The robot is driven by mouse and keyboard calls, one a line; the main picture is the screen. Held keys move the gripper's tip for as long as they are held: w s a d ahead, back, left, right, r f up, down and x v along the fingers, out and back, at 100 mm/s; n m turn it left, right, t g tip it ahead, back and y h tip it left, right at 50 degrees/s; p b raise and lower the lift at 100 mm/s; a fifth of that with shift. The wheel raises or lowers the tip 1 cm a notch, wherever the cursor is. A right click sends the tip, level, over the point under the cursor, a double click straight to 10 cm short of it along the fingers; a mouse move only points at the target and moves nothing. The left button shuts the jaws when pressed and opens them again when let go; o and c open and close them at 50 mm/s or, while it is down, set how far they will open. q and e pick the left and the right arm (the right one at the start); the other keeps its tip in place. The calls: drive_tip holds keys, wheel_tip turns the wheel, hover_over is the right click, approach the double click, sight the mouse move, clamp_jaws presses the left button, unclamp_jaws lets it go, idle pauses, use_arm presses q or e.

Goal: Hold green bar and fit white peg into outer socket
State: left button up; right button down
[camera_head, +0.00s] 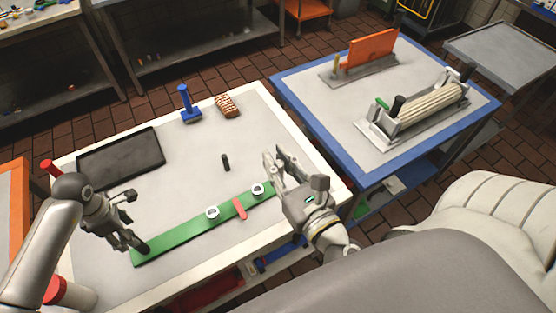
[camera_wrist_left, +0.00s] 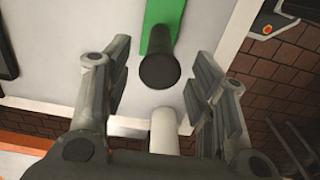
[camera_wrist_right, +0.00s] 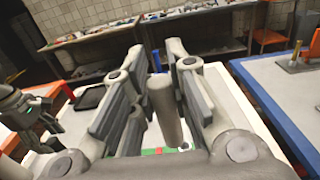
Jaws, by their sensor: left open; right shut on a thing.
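The green bar (camera_head: 180,236) lies slantwise on the white-rimmed table. It bears two white ring sockets, one near its middle (camera_head: 212,212) and one toward its right end (camera_head: 258,189). A red piece (camera_head: 239,208) lies across the bar between them. A black peg (camera_head: 142,248) stands at its left end and also shows in the left wrist view (camera_wrist_left: 160,71). My left gripper (camera_head: 128,240) is open at that end, its fingers either side of the peg. My right gripper (camera_head: 279,156) is shut on the pale white peg (camera_wrist_right: 163,105), above the bar's right end.
A black tray (camera_head: 120,158), a blue upright tool (camera_head: 188,105), an orange-brown block (camera_head: 227,105) and a short black peg (camera_head: 225,162) lie farther back. A blue-rimmed table (camera_head: 341,160) stands to the right. The grey tabletop between tray and bar is clear.

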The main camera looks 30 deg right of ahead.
use_arm(q)
wheel_tip(320, 180, down, 7)
drive_tip(key=b, duration=0.3)
drive_tip(key=shift+r, duration=0.15)
use_arm(e)
wheel_tip(320, 180, down, 4)
drive_tip(key=shift+f, duration=0.1)
use_arm(q)
drive_tip(key=shift+c, duration=0.2)
clamp_jaws()
drive_tip(key=shift+o, duration=0.2)
unclamp_jaws()
idle(0.5)
clamp_jaws()
idle(1.1)
